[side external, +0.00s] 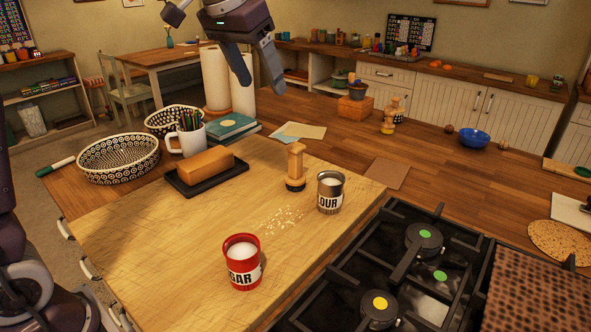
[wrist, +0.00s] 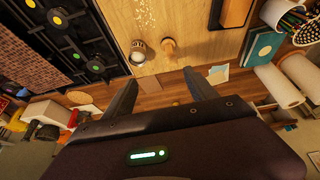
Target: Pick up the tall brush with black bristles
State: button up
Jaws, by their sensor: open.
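The tall brush (side external: 296,166) has a light wooden handle and a dark band of bristles at its foot. It stands upright on the wooden board (side external: 150,232), beside the flour tin. In the wrist view the brush (wrist: 168,47) is seen from above, beyond the fingertips and between their lines. My gripper (side external: 258,75) is open and empty, high above the counter and up and left of the brush in the side view. Its two spread fingers also show in the wrist view (wrist: 160,85). Nothing touches the brush.
A flour tin (side external: 330,193) stands close to the right of the brush. A red sugar tin (side external: 242,262) is nearer the front. A butter block (side external: 206,166) on a black tray, a pen mug (side external: 187,138) and paper rolls (side external: 243,82) stand left. The gas hob (side external: 400,270) is at right.

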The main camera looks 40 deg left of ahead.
send_over(294, 149)
notch_tip(294, 149, down, 7)
notch_tip(294, 149, down, 13)
jog(key=shift+r, duration=0.1)
jog(key=x, duration=0.7)
jog(key=shift+a+f, duration=0.35)
jog(key=shift+a, duration=0.05)
jog(key=shift+c, duration=0.5)
grip_shut()
